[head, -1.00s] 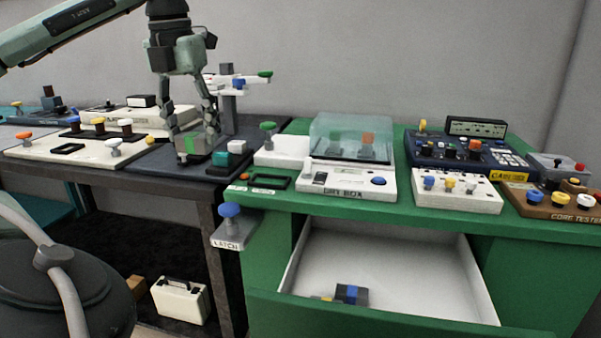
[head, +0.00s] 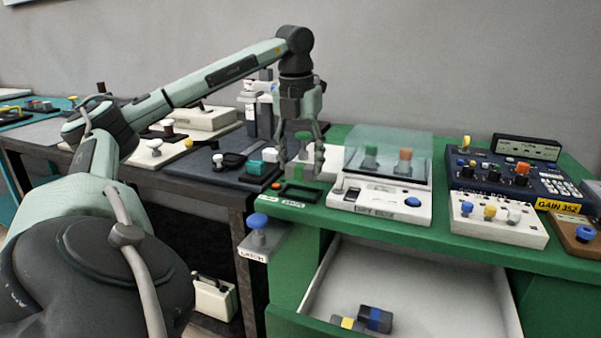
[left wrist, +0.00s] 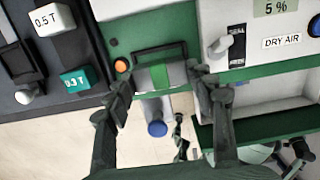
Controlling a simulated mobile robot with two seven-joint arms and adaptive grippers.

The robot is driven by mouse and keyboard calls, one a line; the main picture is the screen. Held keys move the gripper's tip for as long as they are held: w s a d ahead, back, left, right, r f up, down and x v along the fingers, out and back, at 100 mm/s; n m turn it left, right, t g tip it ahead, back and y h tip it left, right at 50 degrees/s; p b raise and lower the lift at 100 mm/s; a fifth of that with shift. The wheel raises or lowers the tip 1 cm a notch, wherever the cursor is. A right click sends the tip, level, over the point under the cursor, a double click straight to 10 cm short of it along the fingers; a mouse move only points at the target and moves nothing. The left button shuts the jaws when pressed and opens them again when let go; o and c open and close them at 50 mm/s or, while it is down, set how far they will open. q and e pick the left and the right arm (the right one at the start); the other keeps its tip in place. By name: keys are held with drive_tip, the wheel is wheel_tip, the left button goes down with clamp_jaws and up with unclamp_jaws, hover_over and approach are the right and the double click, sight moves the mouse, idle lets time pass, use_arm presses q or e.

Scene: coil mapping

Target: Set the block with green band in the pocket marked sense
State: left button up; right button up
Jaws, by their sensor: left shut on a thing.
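My left gripper (head: 303,172) points down over the front left corner of the green bench. It is shut on the grey block with the green band (left wrist: 160,75), which shows between the fingertips in the left wrist view. The block is hard to make out in the head view. A black-rimmed pocket (head: 299,192) lies just under the gripper, and its rim (left wrist: 158,50) shows beside the block in the left wrist view. The label by it is too small to read. I cannot tell whether the block touches the pocket. My right gripper is not in view.
A white dry box (head: 380,203) with a clear lid stands right of the gripper. Teal (head: 255,168) and white weight blocks stand on the dark bench to the left. A blue latch knob (head: 258,221) projects in front. The open drawer (head: 440,290) holds dark banded blocks.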

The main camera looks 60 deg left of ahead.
sight(300, 166)
use_arm(q)
drive_tip(key=shift+f, duration=1.95)
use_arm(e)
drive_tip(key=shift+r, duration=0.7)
use_arm(q)
drive_tip(key=shift+f+b, duration=0.1)
drive_tip(key=shift+b, duration=0.3)
drive_tip(key=o, duration=1.2)
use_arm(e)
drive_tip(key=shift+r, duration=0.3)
use_arm(q)
drive_tip(key=shift+r, duration=0.2)
drive_tip(key=r, duration=0.3)
drive_tip(key=r+p, duration=0.1)
drive_tip(key=r, duration=0.1)
drive_tip(key=r+p, duration=0.1)
drive_tip(key=r, duration=0.2)
drive_tip(key=shift+s+d+r, duration=0.35)
drive_tip(key=shift+s+r+p, duration=0.15)
drive_tip(key=shift+r+p, duration=0.5)
drive_tip(key=shift+r, duration=0.15)
drive_tip(key=shift+s+r+p, duration=0.1)
drive_tip(key=shift+r+p, duration=0.5)
drive_tip(key=shift+r, duration=0.15)
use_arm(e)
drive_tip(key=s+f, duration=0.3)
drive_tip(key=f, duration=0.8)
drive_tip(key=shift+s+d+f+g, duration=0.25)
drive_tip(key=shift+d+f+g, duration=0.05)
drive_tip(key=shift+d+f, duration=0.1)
